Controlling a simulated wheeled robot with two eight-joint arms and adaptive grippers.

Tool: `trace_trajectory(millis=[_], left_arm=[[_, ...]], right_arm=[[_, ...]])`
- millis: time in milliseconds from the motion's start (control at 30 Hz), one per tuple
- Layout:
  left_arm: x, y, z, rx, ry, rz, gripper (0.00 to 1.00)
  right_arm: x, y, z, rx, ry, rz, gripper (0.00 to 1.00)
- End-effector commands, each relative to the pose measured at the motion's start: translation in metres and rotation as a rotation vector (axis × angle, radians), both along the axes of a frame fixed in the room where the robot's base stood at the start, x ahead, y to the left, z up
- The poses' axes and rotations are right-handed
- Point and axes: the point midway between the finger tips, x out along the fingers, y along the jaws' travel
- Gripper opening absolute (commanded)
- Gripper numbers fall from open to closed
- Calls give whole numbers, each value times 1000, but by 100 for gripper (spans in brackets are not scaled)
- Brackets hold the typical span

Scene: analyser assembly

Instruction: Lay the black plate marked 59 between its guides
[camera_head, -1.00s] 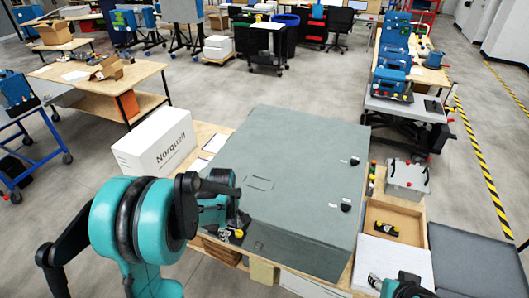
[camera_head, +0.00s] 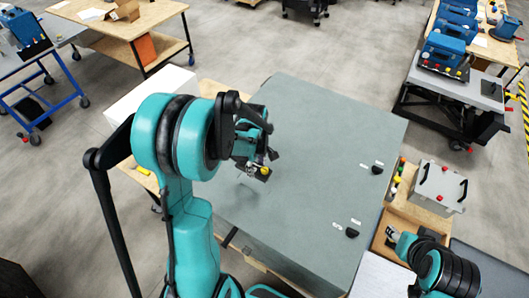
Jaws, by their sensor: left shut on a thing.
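My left gripper (camera_head: 258,168) is over the left part of the large grey cabinet top (camera_head: 310,135). It is shut on a small dark piece (camera_head: 263,174) with a yellow spot beside it. The piece looks like the black plate, but no number can be read. Whether it touches the cabinet top is unclear. The guides are not clearly visible; my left arm and gripper cover part of that area. My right gripper (camera_head: 392,237) is at the wooden tray (camera_head: 408,211), right of the cabinet. Its fingers are too small to judge.
Two black knobs (camera_head: 377,170) with white labels sit on the cabinet's right side. A grey box with handles (camera_head: 439,185) stands right of it. A white box (camera_head: 140,110) is at the left, partly behind my arm. The cabinet top's middle is clear.

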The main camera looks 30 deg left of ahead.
Motion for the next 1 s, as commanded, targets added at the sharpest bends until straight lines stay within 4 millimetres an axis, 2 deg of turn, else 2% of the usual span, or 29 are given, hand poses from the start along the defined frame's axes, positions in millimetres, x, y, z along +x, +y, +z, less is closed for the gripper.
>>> trace_trajectory(millis=[267,700,1000], left_arm=[[0,0,-12,0,0,0,15],[0,0,-53,0,0,0,15],[0,0,-60,0,0,0,15]], right_arm=[[0,0,-8,0,0,0,43],[0,0,-35,0,0,0,43],[0,0,-39,0,0,0,43]])
